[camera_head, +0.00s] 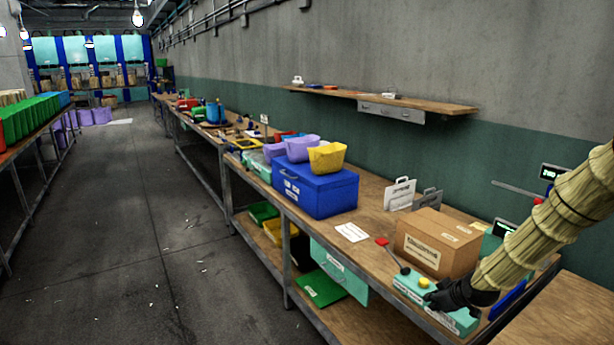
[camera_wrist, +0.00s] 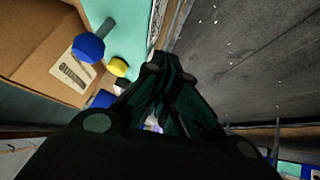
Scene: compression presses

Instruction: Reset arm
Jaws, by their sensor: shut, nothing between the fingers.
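My arm (camera_head: 560,215) reaches in from the right in the head view. My gripper (camera_head: 437,297) is dark, shut and empty, low over the front edge of the workbench by a teal control box (camera_head: 467,319). In the wrist view my gripper (camera_wrist: 155,75) points forward with its fingers together. A yellow button (camera_wrist: 118,66) and a blue knob (camera_wrist: 88,47) show to its left. The yellow button (camera_head: 424,282) also shows in the head view, just left of the gripper. The gripper partly hides the control box, so contact cannot be told.
A cardboard box (camera_head: 438,243) stands behind the control box. A red-tipped lever (camera_head: 383,241) is to its left. A blue case (camera_head: 315,191) with yellow and purple bins stands farther left on the bench (camera_head: 340,258).

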